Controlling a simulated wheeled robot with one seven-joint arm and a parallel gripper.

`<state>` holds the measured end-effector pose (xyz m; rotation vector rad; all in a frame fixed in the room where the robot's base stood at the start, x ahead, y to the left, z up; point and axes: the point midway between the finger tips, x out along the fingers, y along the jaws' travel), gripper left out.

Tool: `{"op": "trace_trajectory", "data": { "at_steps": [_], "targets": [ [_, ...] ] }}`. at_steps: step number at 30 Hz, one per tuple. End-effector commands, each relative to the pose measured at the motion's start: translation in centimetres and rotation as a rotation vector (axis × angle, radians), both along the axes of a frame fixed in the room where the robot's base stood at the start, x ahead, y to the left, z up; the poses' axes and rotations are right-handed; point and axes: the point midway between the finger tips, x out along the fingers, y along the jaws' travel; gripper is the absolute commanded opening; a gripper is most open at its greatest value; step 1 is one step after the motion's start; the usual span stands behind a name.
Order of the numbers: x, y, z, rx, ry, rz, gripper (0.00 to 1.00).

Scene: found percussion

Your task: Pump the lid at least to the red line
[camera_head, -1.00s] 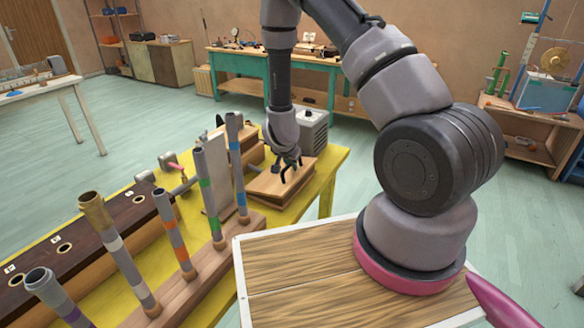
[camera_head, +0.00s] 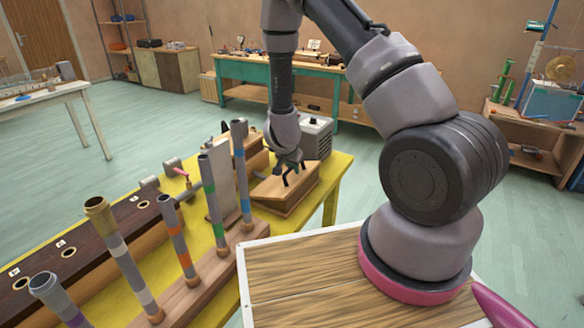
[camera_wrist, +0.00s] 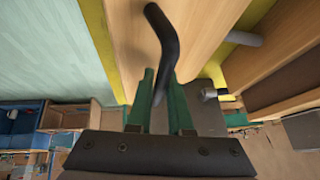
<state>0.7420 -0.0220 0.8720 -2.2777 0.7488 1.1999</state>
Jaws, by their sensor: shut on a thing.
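A wooden box with a flat lid (camera_head: 275,190) stands at the far right end of the yellow table (camera_head: 342,170). A black bent handle (camera_wrist: 160,45) rises from the wooden surface in the wrist view. My gripper (camera_head: 290,168) is over the lid in the head view. Its green fingers (camera_wrist: 163,92) are shut on the handle in the wrist view, with the bent end of the handle showing beyond them. I cannot make out a red line in either view, nor how far the lid is raised.
Several upright pipes with coloured bands (camera_head: 242,175) stand in a wooden base left of the box. A grey ribbed unit (camera_head: 316,137) stands just behind the box. A wood-topped surface (camera_head: 300,275) is in front. Open floor (camera_head: 200,120) lies beyond the table.

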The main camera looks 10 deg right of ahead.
Motion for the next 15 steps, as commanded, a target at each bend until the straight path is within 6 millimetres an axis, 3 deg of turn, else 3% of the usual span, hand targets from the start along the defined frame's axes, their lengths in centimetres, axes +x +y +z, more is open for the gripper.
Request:
{"op": "trace_trajectory", "data": {
  "at_steps": [15],
  "targets": [
    [-0.66,-0.72,-1.02,-0.003,0.005,-0.002,0.0]
  ]
}}
